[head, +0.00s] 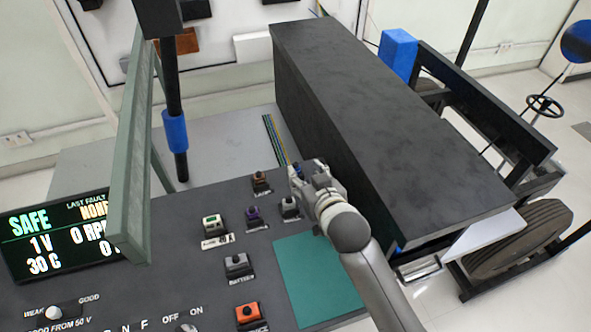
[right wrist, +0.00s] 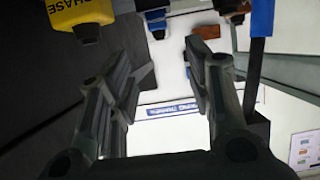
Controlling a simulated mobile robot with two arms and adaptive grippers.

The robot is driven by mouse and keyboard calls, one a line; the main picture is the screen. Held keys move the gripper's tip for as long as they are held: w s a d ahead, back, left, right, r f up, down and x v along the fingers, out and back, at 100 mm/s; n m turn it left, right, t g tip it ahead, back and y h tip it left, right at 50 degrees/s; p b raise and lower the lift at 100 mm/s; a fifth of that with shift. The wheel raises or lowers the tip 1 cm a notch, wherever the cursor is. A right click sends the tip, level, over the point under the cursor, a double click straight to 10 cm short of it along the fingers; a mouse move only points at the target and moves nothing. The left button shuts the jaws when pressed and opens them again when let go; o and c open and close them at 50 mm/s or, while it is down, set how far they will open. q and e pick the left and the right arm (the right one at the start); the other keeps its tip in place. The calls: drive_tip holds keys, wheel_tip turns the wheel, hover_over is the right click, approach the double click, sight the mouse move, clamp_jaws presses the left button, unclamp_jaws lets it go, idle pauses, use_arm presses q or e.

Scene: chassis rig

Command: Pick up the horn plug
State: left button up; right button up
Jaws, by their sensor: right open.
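Several small plugs stand in sockets on the dark panel in the head view: a brown one (head: 261,180), a purple one (head: 252,214), a grey one (head: 289,207) and a white-green one (head: 212,224). Their labels are too small to tell which is the horn plug. My right gripper (head: 296,172) is over the panel's far right part, beside the black box. In the right wrist view its fingers (right wrist: 165,62) are open with nothing between them. Beyond them show a yellow plug (right wrist: 78,14), a blue plug (right wrist: 155,20) and a brown plug (right wrist: 232,9). My left gripper is out of view.
The tall black box (head: 385,120) stands close to the right of my gripper. A green mat (head: 318,278) lies on the panel. A grey plug (head: 238,264), an orange plug (head: 248,312) and a display (head: 55,240) stand nearer. A green frame (head: 133,160) rises at the left.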

sight(296, 163)
drive_tip(key=shift+x, duration=2.15)
drive_tip(key=shift+w+a+f+p, duration=0.35)
drive_tip(key=shift+w+f, duration=0.35)
drive_tip(key=shift+w, duration=0.15)
drive_tip(key=shift+w+a+f, duration=0.1)
drive_tip(key=shift+w+f, duration=0.05)
drive_tip(key=shift+w, duration=0.3)
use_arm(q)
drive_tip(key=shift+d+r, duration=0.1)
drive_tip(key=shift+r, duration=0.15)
use_arm(e)
clamp_jaws()
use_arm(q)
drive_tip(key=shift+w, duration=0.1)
